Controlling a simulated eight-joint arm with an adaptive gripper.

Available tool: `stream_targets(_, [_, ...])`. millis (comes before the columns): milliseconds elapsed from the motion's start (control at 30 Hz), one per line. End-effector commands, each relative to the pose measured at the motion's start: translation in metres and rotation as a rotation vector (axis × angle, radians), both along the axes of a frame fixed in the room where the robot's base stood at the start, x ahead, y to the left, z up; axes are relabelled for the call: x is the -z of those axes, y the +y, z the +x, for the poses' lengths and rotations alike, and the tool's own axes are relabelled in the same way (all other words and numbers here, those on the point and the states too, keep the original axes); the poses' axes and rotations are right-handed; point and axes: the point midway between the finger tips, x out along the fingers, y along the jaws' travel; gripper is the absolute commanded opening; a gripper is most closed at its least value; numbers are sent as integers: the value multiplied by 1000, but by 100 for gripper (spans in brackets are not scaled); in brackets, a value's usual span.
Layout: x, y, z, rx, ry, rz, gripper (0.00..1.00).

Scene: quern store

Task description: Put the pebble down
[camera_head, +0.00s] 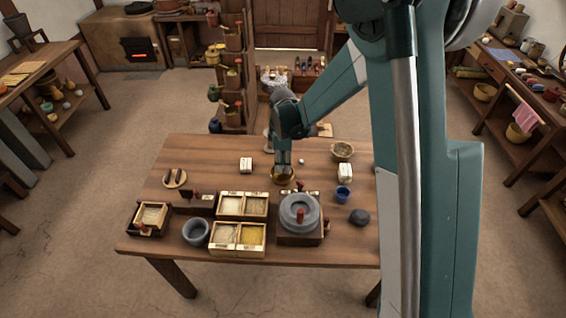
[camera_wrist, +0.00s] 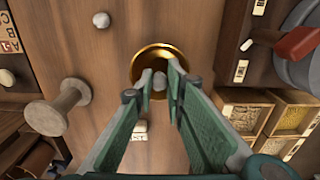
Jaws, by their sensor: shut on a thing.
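My gripper (camera_head: 283,168) reaches down over the wooden table (camera_head: 205,150), just above a brass bowl (camera_head: 283,178). In the wrist view, my gripper's fingertips (camera_wrist: 160,77) are shut on a small grey pebble (camera_wrist: 159,82). The pebble shows between the fingertips, over the bowl's opening. The brass bowl (camera_wrist: 141,66) lies behind them, its rim partly hidden by the fingers. I cannot tell the exact gap between pebble and bowl. The held pebble is hidden in the head view. A loose pale pebble (camera_head: 301,161) lies on the table to the right of the bowl.
A stone quern (camera_head: 300,212) and grain boxes (camera_head: 238,236) stand in front of the bowl. A blue cup (camera_head: 343,194), a dark stone (camera_head: 360,217) and a shallow bowl (camera_head: 342,150) are to the right.

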Motion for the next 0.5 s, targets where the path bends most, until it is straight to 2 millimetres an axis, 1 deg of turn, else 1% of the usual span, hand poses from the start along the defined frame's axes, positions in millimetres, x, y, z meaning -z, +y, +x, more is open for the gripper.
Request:
stream_targets(33, [6,0,0,0,0,0,7])
stream_targets(200, [16,0,1,0,0,0,7])
stream_targets(500, [23,0,0,0,0,0,7])
